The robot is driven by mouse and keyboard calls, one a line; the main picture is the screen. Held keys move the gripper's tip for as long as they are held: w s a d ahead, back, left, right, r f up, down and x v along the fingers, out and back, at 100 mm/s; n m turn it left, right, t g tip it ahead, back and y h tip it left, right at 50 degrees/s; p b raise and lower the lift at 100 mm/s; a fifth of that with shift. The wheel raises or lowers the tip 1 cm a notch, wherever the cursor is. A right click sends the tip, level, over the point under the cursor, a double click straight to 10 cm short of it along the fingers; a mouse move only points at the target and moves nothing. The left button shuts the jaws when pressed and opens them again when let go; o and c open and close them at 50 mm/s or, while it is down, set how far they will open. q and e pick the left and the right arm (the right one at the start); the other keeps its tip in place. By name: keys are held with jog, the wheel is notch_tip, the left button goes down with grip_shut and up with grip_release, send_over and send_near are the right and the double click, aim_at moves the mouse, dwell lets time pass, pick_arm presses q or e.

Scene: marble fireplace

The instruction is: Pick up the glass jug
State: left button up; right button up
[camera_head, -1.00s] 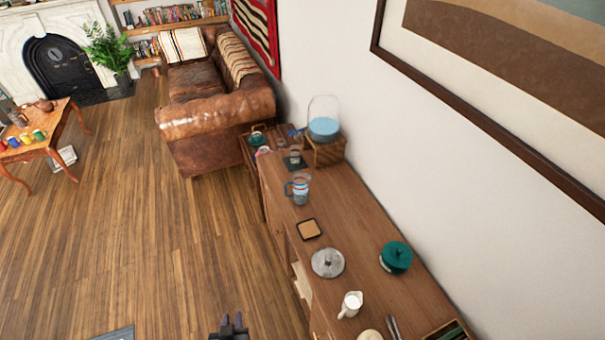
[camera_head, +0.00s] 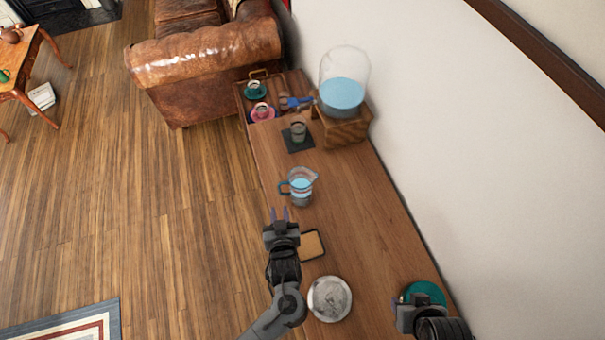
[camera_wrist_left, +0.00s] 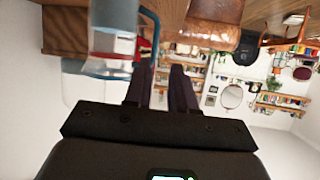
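The glass jug (camera_head: 301,190), clear with a blue handle and blue water, stands upright on the wooden sideboard. Its handle faces left. My left gripper (camera_head: 279,214) is just in front of the jug and slightly left, its two fingers apart with nothing between them. In the left wrist view, the jug (camera_wrist_left: 114,42) shows at upper left, cut by the top edge, beside the fingers (camera_wrist_left: 160,85). My right gripper (camera_head: 396,304) is at the lower right by a green lidded pot (camera_head: 425,292), which it partly covers. I cannot make out its finger gap.
A square coaster (camera_head: 313,244) and a round grey plate-like lid (camera_head: 329,298) lie nearer on the sideboard (camera_head: 345,210). Behind the jug are a small cup on a dark mat (camera_head: 297,146) and a water dispenser (camera_head: 342,95) on a wooden stand. The wall bounds the right side.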

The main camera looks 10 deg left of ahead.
aim_at(280, 190)
pick_arm(q)
jog(key=x, duration=0.1)
jog(key=b+x, duration=0.1)
jog(key=x, duration=0.3)
jog(key=shift+w+d+b, duration=0.2)
jog(key=shift+d+b, duration=0.2)
jog(key=shift+x, duration=3.15)
pick_arm(e)
jog(key=shift+s+f, duration=0.35)
jog(key=shift+f, duration=0.45)
jog(key=shift+s+f, duration=0.35)
jog(key=shift+f, duration=0.4)
pick_arm(q)
jog(key=shift+a, duration=0.1)
grip_shut()
jog(key=shift+r, duration=0.1)
jog(key=shift+r, duration=0.1)
